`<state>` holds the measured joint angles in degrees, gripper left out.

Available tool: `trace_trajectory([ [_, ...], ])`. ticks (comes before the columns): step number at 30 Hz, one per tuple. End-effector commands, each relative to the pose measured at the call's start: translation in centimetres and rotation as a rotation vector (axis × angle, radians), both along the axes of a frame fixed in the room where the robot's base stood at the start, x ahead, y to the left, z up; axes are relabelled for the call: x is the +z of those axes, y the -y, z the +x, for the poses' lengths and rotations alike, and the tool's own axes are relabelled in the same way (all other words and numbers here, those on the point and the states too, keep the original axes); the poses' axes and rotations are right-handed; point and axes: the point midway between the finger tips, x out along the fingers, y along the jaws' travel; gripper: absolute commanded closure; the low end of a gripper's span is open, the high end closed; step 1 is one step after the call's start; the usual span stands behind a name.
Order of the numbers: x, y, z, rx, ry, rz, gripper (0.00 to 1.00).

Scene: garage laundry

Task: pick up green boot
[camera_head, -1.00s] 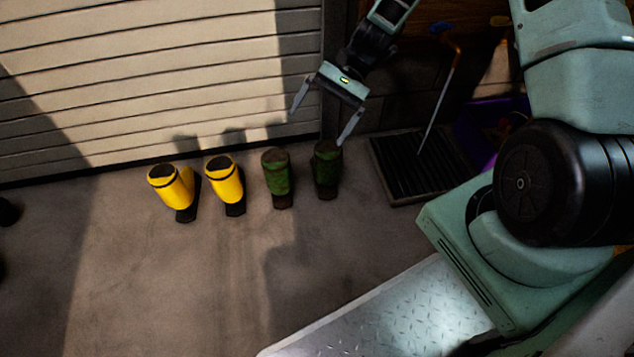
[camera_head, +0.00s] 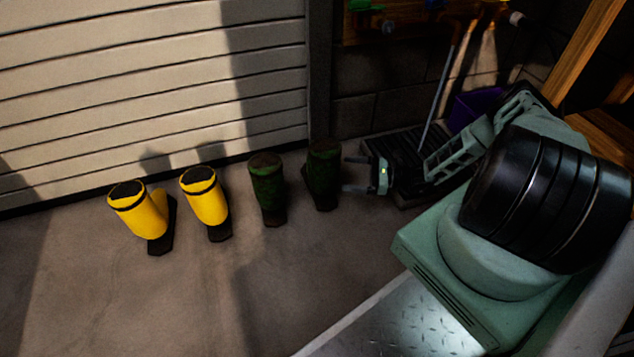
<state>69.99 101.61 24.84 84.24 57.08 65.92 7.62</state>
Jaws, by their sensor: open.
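Two green boots stand upright on the floor in front of the garage door. The left green boot (camera_head: 267,190) is next to a yellow boot. The right green boot (camera_head: 323,175) is nearest my gripper. My gripper (camera_head: 345,173) is low and just right of that boot, with its two fingers pointing left toward it. The fingers are apart and nothing shows between them. The fingertips are close to the boot; I cannot tell whether they touch it.
Two yellow boots, one at far left (camera_head: 142,213) and one beside the green pair (camera_head: 205,197), stand in the same row. The ribbed garage door (camera_head: 120,90) is behind. A dark slatted mat (camera_head: 405,148) and a purple bin (camera_head: 474,106) are at right. The front floor is clear.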

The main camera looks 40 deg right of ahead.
Motion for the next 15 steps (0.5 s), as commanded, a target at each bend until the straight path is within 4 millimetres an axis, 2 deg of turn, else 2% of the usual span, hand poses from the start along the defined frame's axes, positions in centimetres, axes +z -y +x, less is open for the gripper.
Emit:
trace_trajectory([
  [6, -0.3, -2.8, 2.4, 0.006, 0.001, -0.001, 0.02],
  [15, -0.1, -4.4, 3.8, 0.006, 0.001, -0.001, 0.02],
])
